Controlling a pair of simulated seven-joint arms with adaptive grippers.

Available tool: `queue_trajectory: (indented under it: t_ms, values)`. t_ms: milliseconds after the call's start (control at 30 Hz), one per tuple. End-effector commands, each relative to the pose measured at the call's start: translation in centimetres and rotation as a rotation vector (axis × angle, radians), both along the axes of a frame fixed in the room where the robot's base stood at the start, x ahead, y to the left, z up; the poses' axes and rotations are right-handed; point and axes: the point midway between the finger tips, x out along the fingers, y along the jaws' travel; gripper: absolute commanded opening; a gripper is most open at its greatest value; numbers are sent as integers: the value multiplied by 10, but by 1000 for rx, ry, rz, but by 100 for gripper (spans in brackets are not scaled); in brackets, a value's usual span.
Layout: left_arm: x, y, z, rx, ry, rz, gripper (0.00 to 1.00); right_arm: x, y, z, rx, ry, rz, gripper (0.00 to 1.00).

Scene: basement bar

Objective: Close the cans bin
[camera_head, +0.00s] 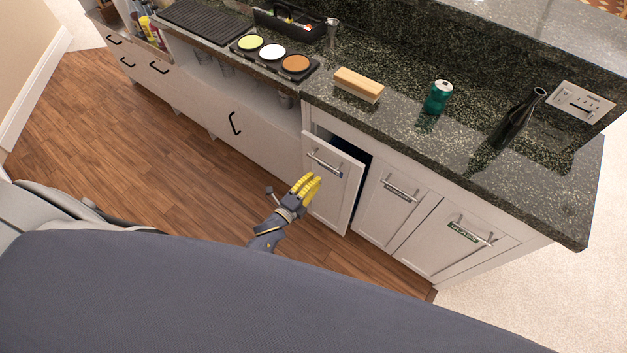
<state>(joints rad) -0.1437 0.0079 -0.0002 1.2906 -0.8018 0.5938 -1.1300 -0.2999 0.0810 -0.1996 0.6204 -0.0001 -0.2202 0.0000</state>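Three white pull-out bin fronts sit under the dark granite counter. The left bin front (334,181) stands out from the cabinet, with a dark gap along its top and right side. Its small label at the handle is too small to read, so I cannot confirm that it is the cans bin. The middle front (392,204) and the right front (455,236), labelled "GLASS", look flush. My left gripper (308,186) has yellow fingers close together, apparently shut and empty. It is at the left bin front's lower left; contact cannot be told. My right gripper is not in view.
A green can (438,97), a dark bottle (517,118) and a wooden block (358,85) stand on the counter (400,130). Wooden floor (150,140) lies open to the left. My grey body fills the lower part of the view.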

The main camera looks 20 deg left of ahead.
Motion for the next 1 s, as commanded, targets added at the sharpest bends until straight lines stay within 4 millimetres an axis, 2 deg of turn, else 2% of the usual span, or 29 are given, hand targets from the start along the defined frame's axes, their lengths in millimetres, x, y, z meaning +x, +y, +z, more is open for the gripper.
queue_trajectory:
  t_ms: [167, 267, 367, 500, 600, 700, 800, 900, 1000]
  values:
    - [-24, 15, -14, 44, 25, -30, 0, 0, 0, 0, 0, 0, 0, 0]
    - [-42, 16, -13, 137, 18, -114, 0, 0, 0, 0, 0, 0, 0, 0]
    - [-66, 11, -17, 344, 17, -226, 0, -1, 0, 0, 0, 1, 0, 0]
    - [-103, 8, -21, 735, -19, -356, 0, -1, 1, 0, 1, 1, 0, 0]
    - [-121, 9, -12, 997, -89, -392, 0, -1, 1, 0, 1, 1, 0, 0]
    - [-128, 10, 5, 1198, -173, -378, 0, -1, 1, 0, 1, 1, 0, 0]
    - [-127, 10, 27, 1343, -250, -325, 0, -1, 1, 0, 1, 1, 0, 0]
    - [-122, 10, 47, 1438, -303, -260, 0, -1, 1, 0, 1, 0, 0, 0]
    - [-115, 17, 58, 1500, -323, -201, 0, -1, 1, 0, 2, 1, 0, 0]
